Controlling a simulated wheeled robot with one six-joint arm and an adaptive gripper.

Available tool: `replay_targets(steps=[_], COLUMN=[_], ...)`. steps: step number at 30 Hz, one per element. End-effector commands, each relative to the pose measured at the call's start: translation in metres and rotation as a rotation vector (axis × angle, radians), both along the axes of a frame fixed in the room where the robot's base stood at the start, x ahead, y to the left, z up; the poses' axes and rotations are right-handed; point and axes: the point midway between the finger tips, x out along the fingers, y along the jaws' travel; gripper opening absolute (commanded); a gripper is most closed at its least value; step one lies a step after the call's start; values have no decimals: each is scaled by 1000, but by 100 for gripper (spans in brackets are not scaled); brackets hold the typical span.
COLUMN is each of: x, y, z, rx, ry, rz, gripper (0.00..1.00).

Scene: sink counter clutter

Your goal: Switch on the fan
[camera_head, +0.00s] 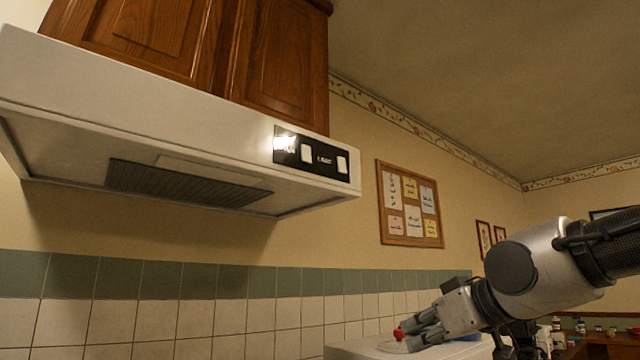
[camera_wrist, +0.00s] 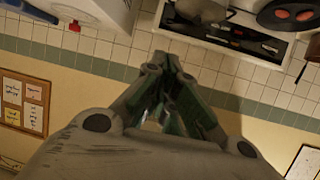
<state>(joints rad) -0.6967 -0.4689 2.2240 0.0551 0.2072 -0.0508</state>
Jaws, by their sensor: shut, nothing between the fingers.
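The fan is a white range hood (camera_head: 130,100) under the wooden cabinet at upper left in the head view. A black control panel (camera_head: 318,158) on its front right end carries two pale rocker switches, a left one (camera_head: 306,153) and a right one (camera_head: 341,164). A bright glare lies at the panel's left end. I cannot tell the switches' positions. My gripper (camera_head: 408,338) is low at the right, well below and right of the panel, touching neither switch. In the wrist view its fingers (camera_wrist: 160,62) are closed together, with nothing seen between them.
A white appliance top (camera_head: 365,348) lies beneath my gripper, with a small red object (camera_head: 398,334) near the fingertips. A corkboard (camera_head: 410,204) hangs on the wall. Space before the hood looks clear.

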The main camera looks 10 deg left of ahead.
Motion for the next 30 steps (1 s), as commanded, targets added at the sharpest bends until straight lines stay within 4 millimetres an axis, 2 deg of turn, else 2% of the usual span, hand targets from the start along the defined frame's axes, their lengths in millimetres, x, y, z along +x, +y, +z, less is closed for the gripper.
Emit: replay_targets(steps=[1,2,3,5,6,9,12,15,18,30], x=[2,3,2,-1,-4,-15,-25,-32,-36,-37], y=[29,43,61,83,93,104,101,94,89,87], z=[30,49,76,117,145,205,248,275,289,293], rx=[66,109,171,269,337,488,605,682,722,734], ry=[-77,-127,-194,-295,-362,-513,-628,-705,-747,-760], rz=[44,64,88,118,131,146,140,130,123,120], gripper=[0,0,0,0,0,0,0,0,0,0])
